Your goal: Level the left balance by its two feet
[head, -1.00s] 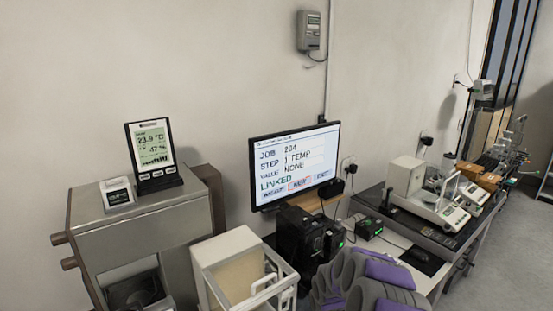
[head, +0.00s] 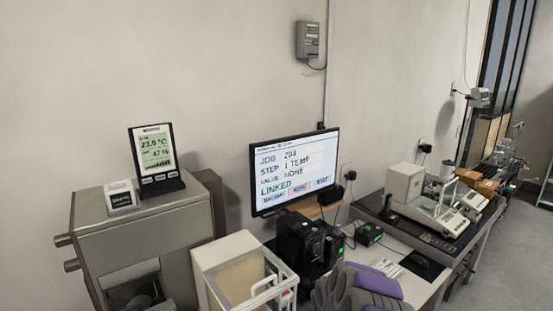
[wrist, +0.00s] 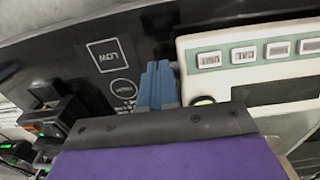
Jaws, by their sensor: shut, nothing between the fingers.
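In the wrist view, my gripper (wrist: 158,88) shows as two blue-grey fingers, shut together and empty. They are close to the left side of a white balance body (wrist: 222,42) with several grey buttons and a dark display; I cannot tell whether they touch it. The fingers do not show there.
The monitor (head: 294,172) stands behind black boxes (head: 300,238) with green lights. A grey cabinet (head: 150,235) carries a climate display (head: 155,158). Another balance (head: 405,183) stands on a dark slab at the right. Free floor lies at the far right.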

